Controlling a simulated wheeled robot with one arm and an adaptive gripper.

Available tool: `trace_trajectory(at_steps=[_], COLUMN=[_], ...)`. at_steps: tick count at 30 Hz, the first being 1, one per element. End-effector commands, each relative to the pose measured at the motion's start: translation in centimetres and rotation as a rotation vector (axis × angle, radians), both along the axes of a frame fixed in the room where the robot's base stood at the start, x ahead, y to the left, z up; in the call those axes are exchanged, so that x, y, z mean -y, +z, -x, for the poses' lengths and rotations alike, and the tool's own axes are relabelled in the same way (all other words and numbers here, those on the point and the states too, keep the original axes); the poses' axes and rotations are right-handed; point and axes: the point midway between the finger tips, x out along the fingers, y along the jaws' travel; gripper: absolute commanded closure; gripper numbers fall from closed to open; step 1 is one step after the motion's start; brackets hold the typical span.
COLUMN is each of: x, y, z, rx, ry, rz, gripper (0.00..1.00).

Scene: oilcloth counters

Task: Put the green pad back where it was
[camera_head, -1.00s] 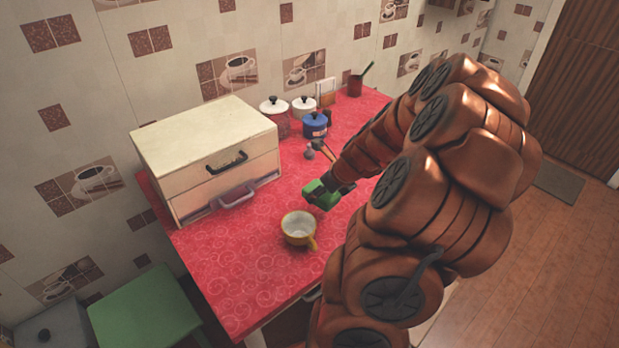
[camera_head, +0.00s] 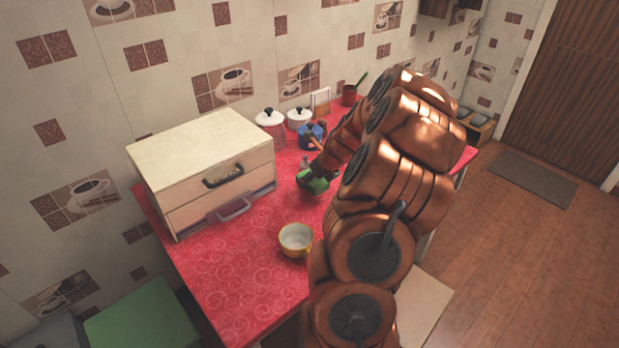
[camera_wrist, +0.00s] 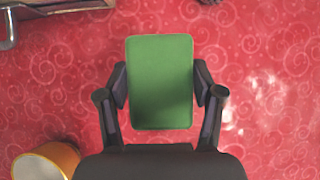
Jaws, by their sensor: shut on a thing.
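The green pad (camera_wrist: 160,80) is a flat rounded rectangle between the two fingers of my gripper (camera_wrist: 161,85) in the wrist view. My gripper is shut on its left and right sides. In the head view the green pad (camera_head: 314,183) is at the end of my arm, over the red counter and behind the yellow cup. Whether the pad touches the cloth or hangs above it I cannot tell. My arm hides part of the counter to the right.
The red patterned counter (camera_head: 238,284) holds a yellow cup (camera_head: 296,240), a cream box with drawers (camera_head: 205,170), a red canister (camera_head: 270,128), a white-lidded pot (camera_head: 299,119) and a blue pot (camera_head: 311,136). A green stool (camera_head: 145,320) stands lower left.

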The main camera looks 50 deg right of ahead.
Motion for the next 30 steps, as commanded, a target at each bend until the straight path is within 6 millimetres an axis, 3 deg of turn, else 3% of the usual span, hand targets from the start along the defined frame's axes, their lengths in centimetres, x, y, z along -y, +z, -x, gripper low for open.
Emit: trace_trajectory(at_steps=[10, 16, 24, 30], x=[2.3, 2.5, 2.4, 2.5], y=[-0.4, -0.9, -3.7, -4.0], z=[-3.2, -3.4, -3.4, -3.4], rx=[-0.001, -0.002, -0.002, -0.001], ry=[0.001, 0.000, -0.001, 0.000], rz=[-0.002, -0.004, -0.004, -0.001], gripper=[0.66, 0.66, 0.66, 0.66])
